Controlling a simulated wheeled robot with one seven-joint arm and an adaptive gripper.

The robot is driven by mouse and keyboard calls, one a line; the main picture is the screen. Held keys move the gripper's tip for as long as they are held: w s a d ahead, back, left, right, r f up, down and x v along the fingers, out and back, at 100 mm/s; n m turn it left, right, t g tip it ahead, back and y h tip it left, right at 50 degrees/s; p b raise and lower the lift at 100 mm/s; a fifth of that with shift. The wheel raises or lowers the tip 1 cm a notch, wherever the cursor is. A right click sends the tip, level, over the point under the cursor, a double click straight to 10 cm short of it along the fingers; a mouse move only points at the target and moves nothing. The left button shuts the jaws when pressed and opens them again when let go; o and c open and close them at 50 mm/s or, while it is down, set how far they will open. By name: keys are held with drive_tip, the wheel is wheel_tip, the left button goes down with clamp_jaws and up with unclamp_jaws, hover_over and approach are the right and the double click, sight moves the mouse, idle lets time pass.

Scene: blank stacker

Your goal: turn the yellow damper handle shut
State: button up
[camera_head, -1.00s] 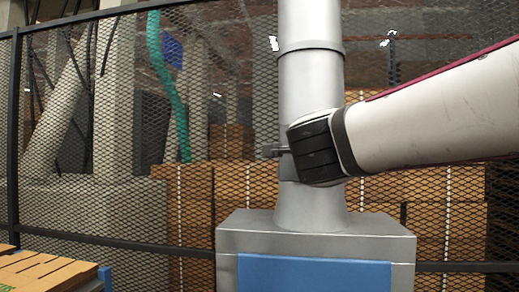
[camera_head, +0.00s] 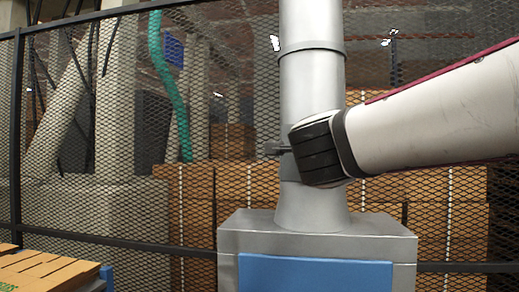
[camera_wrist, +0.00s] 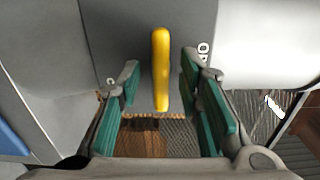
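The yellow damper handle (camera_wrist: 160,70) shows in the wrist view as an upright bar in front of the grey duct. My gripper (camera_wrist: 160,64) is open, with one green-padded finger on each side of the handle. Gaps show between the handle and both fingers, so it is not gripped. In the head view the grey duct (camera_head: 311,95) rises from a grey cabinet (camera_head: 228,240). My arm crosses in front of the duct there and hides the handle and most of my gripper.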

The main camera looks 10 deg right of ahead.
drive_tip(key=shift+a, duration=0.1)
drive_tip(key=v, duration=1.2)
drive_tip(key=shift+r, duration=0.1)
